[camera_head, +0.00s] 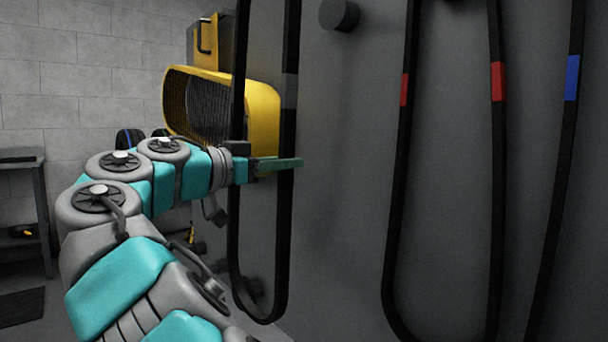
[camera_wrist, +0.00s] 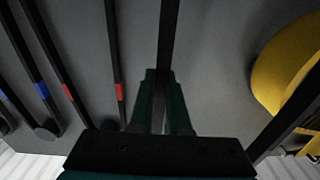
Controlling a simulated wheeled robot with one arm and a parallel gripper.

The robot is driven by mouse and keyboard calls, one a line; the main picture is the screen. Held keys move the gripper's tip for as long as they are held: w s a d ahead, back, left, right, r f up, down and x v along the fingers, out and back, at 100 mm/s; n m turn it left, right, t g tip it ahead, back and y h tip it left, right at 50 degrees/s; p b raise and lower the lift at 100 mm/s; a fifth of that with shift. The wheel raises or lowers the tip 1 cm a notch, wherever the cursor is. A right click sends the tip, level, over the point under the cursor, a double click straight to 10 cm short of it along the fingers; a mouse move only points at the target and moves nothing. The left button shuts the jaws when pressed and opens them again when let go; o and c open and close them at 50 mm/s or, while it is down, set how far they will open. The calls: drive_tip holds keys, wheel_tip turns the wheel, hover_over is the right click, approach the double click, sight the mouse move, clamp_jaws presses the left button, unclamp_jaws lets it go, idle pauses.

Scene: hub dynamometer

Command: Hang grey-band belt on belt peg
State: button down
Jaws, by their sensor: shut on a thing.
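The grey-band belt is a long black loop with a grey band (camera_head: 289,91) on its right strand. It hangs upright in front of the grey wall, and its top is cut off in the head view. My gripper (camera_head: 282,164) is shut on the right strand, below the grey band. In the wrist view, a black strand of the belt (camera_wrist: 168,35) runs between the fingers of my gripper (camera_wrist: 158,80). A bare dark round peg (camera_head: 339,15) sticks out of the wall to the right of the belt, apart from it. I cannot tell whether it is the belt peg.
A red-band belt (camera_head: 404,90) and a blue-band belt (camera_head: 572,78) hang to the right. A yellow housing with a grille (camera_head: 265,118) stands behind the held belt. A low dark peg (camera_head: 252,288) shows through the loop. A grey table (camera_head: 25,165) stands at far left.

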drive_tip(key=shift+x, duration=2.8)
drive_tip(key=p, duration=0.2)
approach(363, 164)
drive_tip(key=shift+r+p+x, duration=0.3)
drive_tip(key=shift+p+x, duration=0.4)
drive_tip(key=shift+x, duration=0.5)
drive_tip(key=shift+r+p+x, duration=0.3)
drive_tip(key=shift+p+x, duration=0.35)
drive_tip(key=shift+x, duration=0.6)
drive_tip(key=shift+r+p+x, duration=0.3)
drive_tip(key=shift+p+x, duration=0.4)
drive_tip(key=shift+x, duration=0.5)
drive_tip(key=f+b, duration=0.2)
drive_tip(key=shift+w+b, duration=0.1)
drive_tip(key=shift+b, duration=0.2)
